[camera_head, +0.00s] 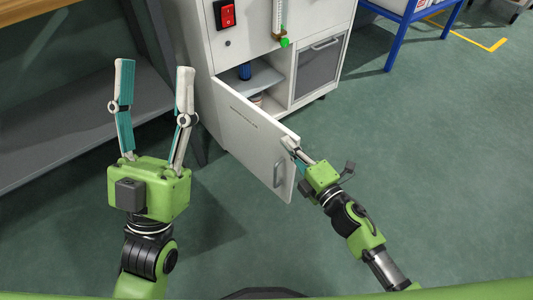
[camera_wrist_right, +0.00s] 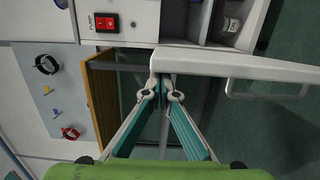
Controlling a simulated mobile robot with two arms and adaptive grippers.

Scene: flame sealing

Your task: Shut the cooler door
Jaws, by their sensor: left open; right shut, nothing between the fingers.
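The cooler door (camera_head: 240,125) is a white panel with a bar handle (camera_head: 278,173), swung open from the white cabinet (camera_head: 208,60). Its top edge (camera_wrist_right: 240,65) and handle (camera_wrist_right: 268,90) also show in the wrist view. My right gripper (camera_head: 291,145) is shut and empty, with its fingertips at the top free corner of the door; they seem to touch it. The fingertips also show in the wrist view (camera_wrist_right: 163,85) at the door's end. My left gripper (camera_head: 155,67) is open and empty, left of the door and away from it.
Inside the open compartment (camera_head: 262,80) are a shelf and a small blue item (camera_head: 245,71). A grey drawer front (camera_head: 318,70) is beside it. A grey bench shelf (camera_head: 80,130) stands at left, a blue-legged table (camera_head: 405,20) at back right. The green floor right of the door is clear.

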